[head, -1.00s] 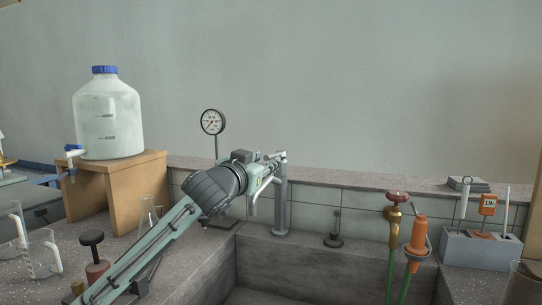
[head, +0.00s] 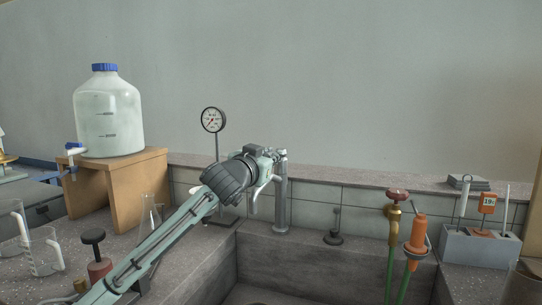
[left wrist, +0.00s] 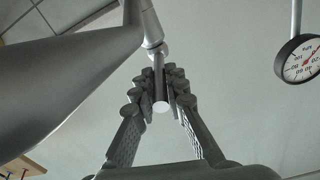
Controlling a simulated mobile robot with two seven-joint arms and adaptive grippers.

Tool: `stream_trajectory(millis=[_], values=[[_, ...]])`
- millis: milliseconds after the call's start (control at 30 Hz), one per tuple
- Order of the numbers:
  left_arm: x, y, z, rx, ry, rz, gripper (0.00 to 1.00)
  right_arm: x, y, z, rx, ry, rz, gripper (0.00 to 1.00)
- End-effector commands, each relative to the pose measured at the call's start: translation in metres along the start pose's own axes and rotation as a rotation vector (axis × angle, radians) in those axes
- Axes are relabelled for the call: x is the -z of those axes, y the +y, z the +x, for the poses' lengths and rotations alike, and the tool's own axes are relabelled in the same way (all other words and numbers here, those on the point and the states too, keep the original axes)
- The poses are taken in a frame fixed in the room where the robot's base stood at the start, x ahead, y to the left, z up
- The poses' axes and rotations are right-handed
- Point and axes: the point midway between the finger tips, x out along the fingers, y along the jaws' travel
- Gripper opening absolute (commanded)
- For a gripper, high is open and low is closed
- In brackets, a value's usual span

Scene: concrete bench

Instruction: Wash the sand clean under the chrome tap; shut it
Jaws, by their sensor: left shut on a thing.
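The chrome tap (head: 282,205) stands as an upright grey column at the back left edge of the sink (head: 330,250). My left gripper (head: 275,155) is at the top of the tap, and its fingers partly hide the tap head. In the left wrist view, my left gripper (left wrist: 161,95) is shut on the tap's thin lever (left wrist: 159,75), whose round end shows between the fingers. The large tap body (left wrist: 70,80) fills the left of that view. I cannot make out any sand or running water. My right gripper is not in view.
A pressure gauge (head: 212,120) stands just left of my left wrist. A large bottle (head: 108,115) sits on a wooden stand (head: 120,190). Beakers (head: 43,250) stand at the left.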

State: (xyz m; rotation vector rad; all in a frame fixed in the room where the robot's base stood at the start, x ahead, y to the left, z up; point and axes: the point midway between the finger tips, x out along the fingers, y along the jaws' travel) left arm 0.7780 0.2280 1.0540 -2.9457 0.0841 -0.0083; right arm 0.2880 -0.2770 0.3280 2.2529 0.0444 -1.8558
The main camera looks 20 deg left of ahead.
Motion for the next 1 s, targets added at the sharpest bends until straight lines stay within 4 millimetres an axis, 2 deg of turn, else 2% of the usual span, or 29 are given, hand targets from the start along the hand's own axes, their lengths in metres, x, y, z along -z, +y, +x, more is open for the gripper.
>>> stream_trajectory(millis=[333, 700, 1000], values=[[0.002, -0.001, 0.000, 0.000, -0.012, -0.001, 0.00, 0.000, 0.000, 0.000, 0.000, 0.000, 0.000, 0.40], [0.024, -0.005, 0.008, -0.052, -0.274, -0.009, 0.00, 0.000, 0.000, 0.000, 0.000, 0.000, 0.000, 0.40], [0.024, -0.005, 0.008, -0.061, -0.311, -0.006, 0.00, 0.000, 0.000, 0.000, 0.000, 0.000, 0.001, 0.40]])
